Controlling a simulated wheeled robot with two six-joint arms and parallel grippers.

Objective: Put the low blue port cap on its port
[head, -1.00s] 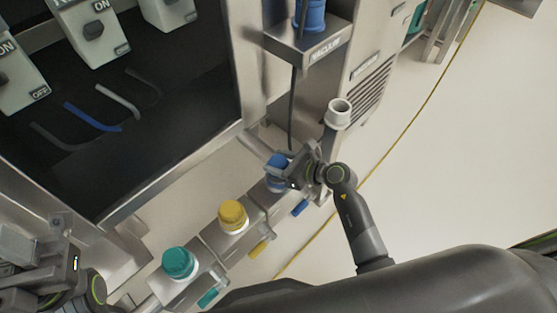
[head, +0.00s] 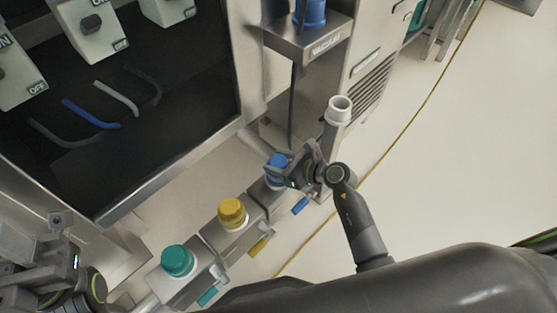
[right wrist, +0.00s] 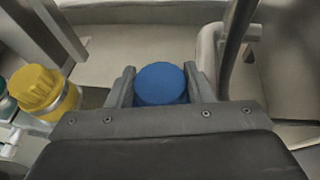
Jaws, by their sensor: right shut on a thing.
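The blue port cap (head: 276,162) sits at the right end of the row of ports, above its white port neck. My right gripper (head: 283,167) is shut on it from the right. In the right wrist view the blue cap (right wrist: 161,84) is between the two fingers. Whether the cap is seated on the port is hidden by the gripper. My left gripper (head: 62,245) is at the lower left, away from the ports; its fingertips are not clear.
A yellow cap (head: 232,212) and a teal cap (head: 178,260) stand on the neighbouring ports. Coloured handles, such as the blue handle (head: 300,205), stick out in front. A white-topped open pipe (head: 339,110) rises behind my right gripper. A steel cabinet wall stands behind.

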